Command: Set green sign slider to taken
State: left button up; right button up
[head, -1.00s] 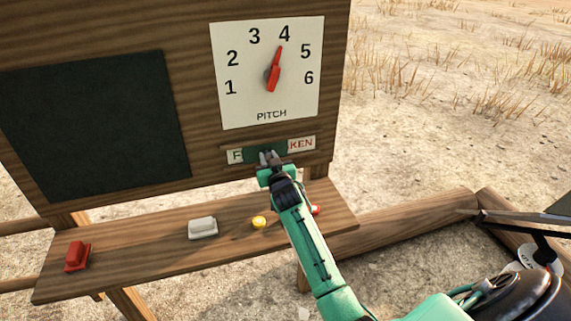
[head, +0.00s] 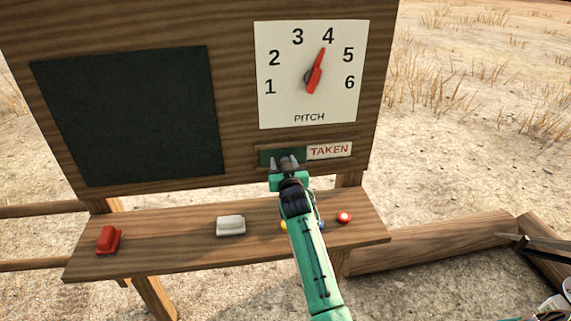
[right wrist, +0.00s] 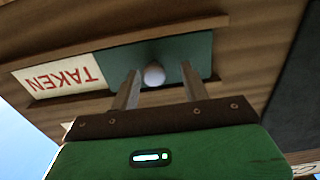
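The green sign slider (head: 267,157) sits at the left end of its slot on the wooden board, below the dial. The whole red word TAKEN (head: 329,150) shows on the white plate to its right; no other lettering of the sign shows. My right gripper (head: 285,161) is at the slider. In the right wrist view the slider's round pale knob (right wrist: 154,75) stands between the two fingers, with gaps beside it, so the fingers are open around it. The slider's green plate (right wrist: 197,47) shows behind.
The PITCH dial (head: 347,95) with its red pointer near 4 is above the slot. A dark panel (head: 130,115) is at left. The shelf (head: 170,258) below carries a red block (head: 108,240), a white block (head: 231,225) and a red button (head: 344,217).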

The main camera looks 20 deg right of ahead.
jog(key=shift+s+f, duration=0.15)
jog(key=shift+s, duration=0.4)
jog(key=b+v, duration=0.4)
jog(key=v, duration=0.8)
jog(key=shift+s+a, duration=0.3)
